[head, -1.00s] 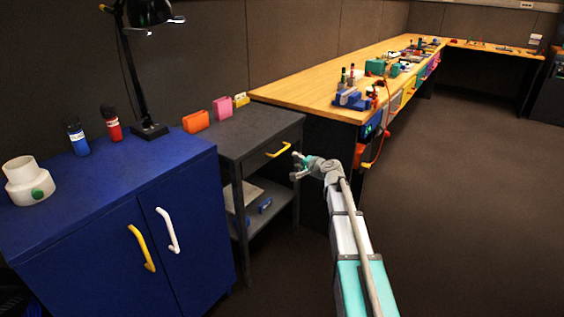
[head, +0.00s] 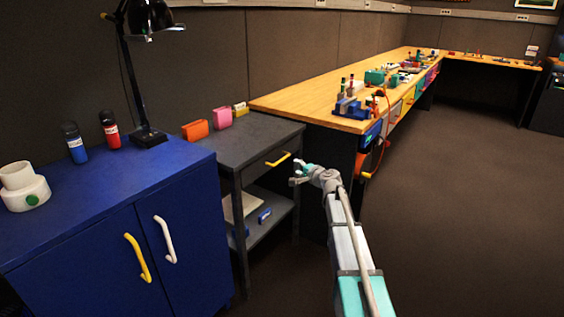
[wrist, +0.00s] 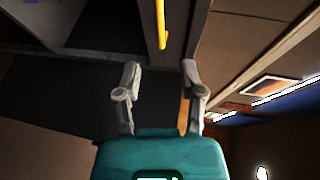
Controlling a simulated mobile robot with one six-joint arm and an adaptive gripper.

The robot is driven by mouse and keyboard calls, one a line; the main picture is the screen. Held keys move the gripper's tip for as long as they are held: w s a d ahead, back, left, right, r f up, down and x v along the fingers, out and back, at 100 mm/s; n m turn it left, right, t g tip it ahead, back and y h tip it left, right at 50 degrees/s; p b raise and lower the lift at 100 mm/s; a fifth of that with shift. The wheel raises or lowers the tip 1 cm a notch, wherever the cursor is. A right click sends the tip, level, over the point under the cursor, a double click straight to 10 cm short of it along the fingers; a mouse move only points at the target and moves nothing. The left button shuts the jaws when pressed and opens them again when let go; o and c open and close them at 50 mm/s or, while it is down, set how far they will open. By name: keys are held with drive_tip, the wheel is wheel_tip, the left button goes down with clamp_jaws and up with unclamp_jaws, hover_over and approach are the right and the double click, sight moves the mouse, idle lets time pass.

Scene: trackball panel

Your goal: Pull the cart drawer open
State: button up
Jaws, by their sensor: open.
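The cart (head: 243,139) is dark grey and stands between the blue cabinet and the wooden bench. Its drawer (head: 262,168) looks shut and has a yellow bar handle (head: 278,159). My gripper (head: 297,174) is in front of the drawer, just right of and slightly below the handle in the head view. In the wrist view the handle (wrist: 161,22) shows at the top, beyond the fingertips and roughly between them. My gripper (wrist: 160,70) is open and empty there, with a visible gap between it and the handle.
The blue cabinet (head: 185,250) with yellow and white handles stands at left. An orange block (head: 195,130) and a pink block (head: 222,117) sit on the cart top. The wooden bench (head: 330,88) runs behind. Open floor (head: 460,200) lies to the right.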

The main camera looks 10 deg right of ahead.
sight(282, 160)
drive_tip(key=b+x, duration=0.2)
drive_tip(key=x, duration=1)
drive_tip(key=shift+f, duration=0.1)
drive_tip(key=shift+c, duration=0.3)
clamp_jaws()
